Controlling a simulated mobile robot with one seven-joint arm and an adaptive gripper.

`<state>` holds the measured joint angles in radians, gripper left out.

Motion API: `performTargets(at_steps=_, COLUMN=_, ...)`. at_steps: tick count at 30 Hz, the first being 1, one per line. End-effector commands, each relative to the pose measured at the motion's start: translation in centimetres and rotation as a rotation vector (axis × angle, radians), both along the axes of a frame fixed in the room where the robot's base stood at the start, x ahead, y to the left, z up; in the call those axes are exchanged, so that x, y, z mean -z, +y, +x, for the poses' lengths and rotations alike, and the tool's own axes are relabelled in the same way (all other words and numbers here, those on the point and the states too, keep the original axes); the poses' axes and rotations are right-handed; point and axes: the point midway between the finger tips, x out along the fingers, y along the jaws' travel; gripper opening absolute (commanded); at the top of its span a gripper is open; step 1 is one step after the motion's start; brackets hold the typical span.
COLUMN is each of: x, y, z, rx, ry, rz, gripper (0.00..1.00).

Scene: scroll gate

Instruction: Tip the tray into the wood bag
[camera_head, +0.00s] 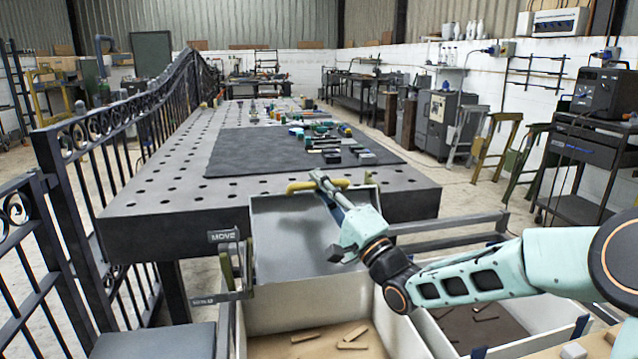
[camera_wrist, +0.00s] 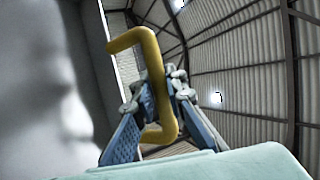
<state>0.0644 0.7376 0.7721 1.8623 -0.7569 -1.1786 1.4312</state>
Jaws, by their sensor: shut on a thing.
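The tray (camera_head: 290,240) is a grey metal pan, tipped up steeply with its inside facing the head camera; that inside looks empty. Its yellow handle (camera_head: 300,186) is at the top edge. My gripper (camera_head: 322,182) is shut on this handle; the wrist view shows the blue fingers (camera_wrist: 153,112) on either side of the yellow bar (camera_wrist: 153,70). Below the tray's low edge is an open, pale-walled container (camera_head: 290,312), which I take for the wood bag. Several light wood pieces (camera_head: 352,337) lie on its floor.
A second open container (camera_head: 535,315) with a dark floor and small pieces stands to the right. A perforated steel table (camera_head: 165,190) with tools on a dark mat is behind the tray. A black iron gate (camera_head: 105,140) runs along the left.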

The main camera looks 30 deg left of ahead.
Motion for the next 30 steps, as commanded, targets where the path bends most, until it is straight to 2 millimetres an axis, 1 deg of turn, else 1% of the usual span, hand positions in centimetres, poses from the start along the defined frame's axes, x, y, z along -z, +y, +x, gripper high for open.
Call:
performTargets(at_steps=20, x=0.35, y=-0.2, z=-0.46, rx=-0.005, ry=0.003, rz=-0.004, gripper=0.0)
performTargets(at_steps=21, x=0.36, y=-0.2, z=-0.45, rx=-0.004, ry=0.003, rz=-0.004, gripper=0.16)
performTargets(at_steps=24, x=0.28, y=-0.2, z=-0.39, rx=-0.003, ry=0.002, rz=-0.003, gripper=0.27)
performTargets(at_steps=25, x=0.25, y=-0.2, z=-0.38, rx=-0.003, ry=0.002, rz=-0.003, gripper=0.3)
performTargets(at_steps=30, x=0.16, y=-0.19, z=-0.32, rx=-0.002, ry=0.002, rz=-0.002, gripper=0.3)
